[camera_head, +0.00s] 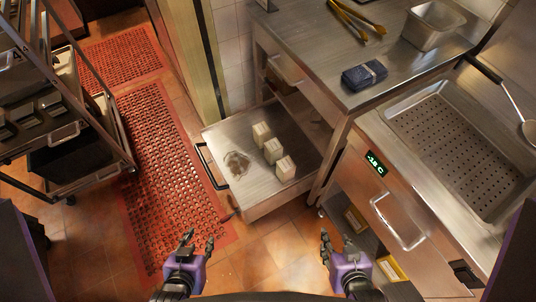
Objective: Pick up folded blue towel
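The folded blue towel (364,75) lies flat on the steel counter (318,42), near its front edge, left of the perforated basin. My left gripper (199,240) is low at the bottom left of centre, above the tiled floor, with its fingers spread apart and nothing between them. My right gripper (338,243) is low at the bottom right of centre, in front of the cabinet, also with its fingers apart and empty. Both grippers are well away from the towel, which is fully in view.
An open drawer (225,135) holds several pale blocks and juts out below the counter. Yellow tongs (352,18) and a steel pan (432,25) are on the counter behind the towel. A ladle (508,95) rests by the perforated basin (455,135). A tray rack (62,130) stands left.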

